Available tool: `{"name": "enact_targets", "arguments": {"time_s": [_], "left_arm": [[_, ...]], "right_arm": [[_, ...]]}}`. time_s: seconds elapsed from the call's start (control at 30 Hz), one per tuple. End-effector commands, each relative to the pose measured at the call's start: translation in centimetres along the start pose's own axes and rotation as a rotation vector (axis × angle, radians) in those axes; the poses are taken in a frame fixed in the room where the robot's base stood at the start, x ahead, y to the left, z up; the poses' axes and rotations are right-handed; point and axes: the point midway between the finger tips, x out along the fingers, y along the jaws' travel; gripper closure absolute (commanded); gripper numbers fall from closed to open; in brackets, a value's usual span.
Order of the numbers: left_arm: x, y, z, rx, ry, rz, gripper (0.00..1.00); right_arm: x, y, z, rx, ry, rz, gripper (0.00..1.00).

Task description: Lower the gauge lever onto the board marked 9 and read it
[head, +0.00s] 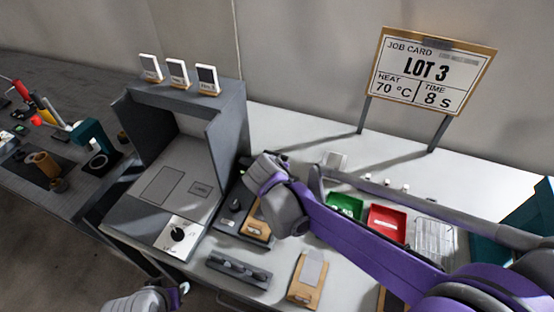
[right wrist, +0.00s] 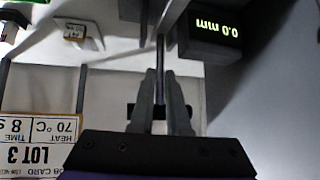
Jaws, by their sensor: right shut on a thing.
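My right gripper (right wrist: 160,78) is shut on a thin dark upright rod, the gauge lever (right wrist: 160,52), in the right wrist view. Beside it a dark box, the gauge display (right wrist: 215,28), reads 0.0 mm in green, upside down. In the head view my right wrist (head: 270,182) is over the dark gauge base (head: 236,203) and hides the fingers and lever. A wooden board (head: 258,228) lies at that base, partly covered by my wrist. I cannot read a 9 on it. My left arm's end (head: 150,301) shows at the bottom edge; its jaws are unclear.
A grey press-like box (head: 235,105) with a dial stands left of the gauge. Another board (head: 307,278) and a dark rack (head: 238,270) lie in front. Green (head: 346,205) and red (head: 388,222) trays sit right, behind my right arm. A LOT 3 job card (head: 430,70) stands behind.

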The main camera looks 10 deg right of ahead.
Motion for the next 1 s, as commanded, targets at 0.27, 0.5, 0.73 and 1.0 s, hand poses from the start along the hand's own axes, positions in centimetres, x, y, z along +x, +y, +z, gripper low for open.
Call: {"name": "enact_targets", "arguments": {"time_s": [0.27, 0.5, 0.73, 1.0], "left_arm": [[-0.01, 0.0, 0.0, 0.0, 0.0, 0.0, 0.5], [0.0, 0.0, 0.0, 0.0, 0.0, 0.0, 0.5], [-0.01, 0.0, 0.0, 0.0, 0.0, 0.0, 0.5], [-0.02, 0.0, -0.02, 0.0, 0.0, 0.0, 0.5]], "right_arm": [[-0.13, -0.19, 0.38, 0.004, -0.005, -0.004, 1.0], [-0.12, -0.2, 0.4, 0.004, -0.005, -0.004, 1.0], [-0.09, -0.13, 0.32, 0.002, -0.004, -0.003, 0.58], [-0.12, -0.07, 0.23, 0.001, -0.002, -0.001, 0.58]]}}
